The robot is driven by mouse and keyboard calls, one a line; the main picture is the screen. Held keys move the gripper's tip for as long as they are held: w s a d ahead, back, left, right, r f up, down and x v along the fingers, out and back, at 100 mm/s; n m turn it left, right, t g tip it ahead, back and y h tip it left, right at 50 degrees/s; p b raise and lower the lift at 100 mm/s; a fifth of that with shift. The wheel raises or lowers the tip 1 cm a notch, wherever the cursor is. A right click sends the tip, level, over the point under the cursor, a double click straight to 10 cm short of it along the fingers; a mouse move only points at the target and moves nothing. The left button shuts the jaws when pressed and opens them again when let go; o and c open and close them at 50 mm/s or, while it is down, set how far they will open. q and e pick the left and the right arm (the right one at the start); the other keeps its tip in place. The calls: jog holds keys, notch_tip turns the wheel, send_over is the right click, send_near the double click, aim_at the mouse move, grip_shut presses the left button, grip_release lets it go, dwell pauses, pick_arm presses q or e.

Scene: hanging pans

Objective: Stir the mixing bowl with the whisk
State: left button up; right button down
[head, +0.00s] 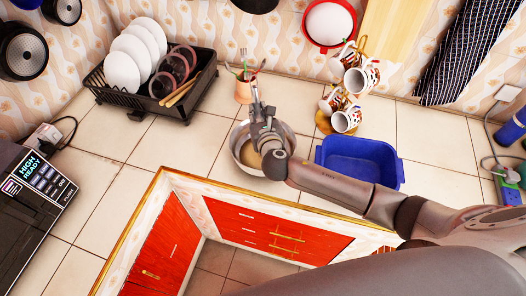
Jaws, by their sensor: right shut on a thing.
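The mixing bowl (240,152) is a round metal bowl with yellowish contents. It stands on the tiled counter near the inner front edge, partly covered by my right arm. My right gripper (258,112) is over the bowl, pointing to its back rim. It is shut on a thin item that I take to be the whisk (254,92), whose upper end sticks up above the fingers. The whisk's lower end is hidden, so I cannot tell whether it touches the contents. My left gripper is not in view.
A blue basin (358,164) stands close right of the bowl. A utensil pot (243,90) is just behind the gripper. A mug tree with patterned mugs (347,120) stands back right. A dark dish rack (130,98) and a microwave (30,195) are left.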

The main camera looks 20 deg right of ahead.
jog(key=shift+w, duration=0.15)
notch_tip(320, 180, up, 10)
dwell(1.3)
dwell(4.0)
notch_tip(320, 180, up, 12)
dwell(0.9)
jog(key=shift+f, duration=0.1)
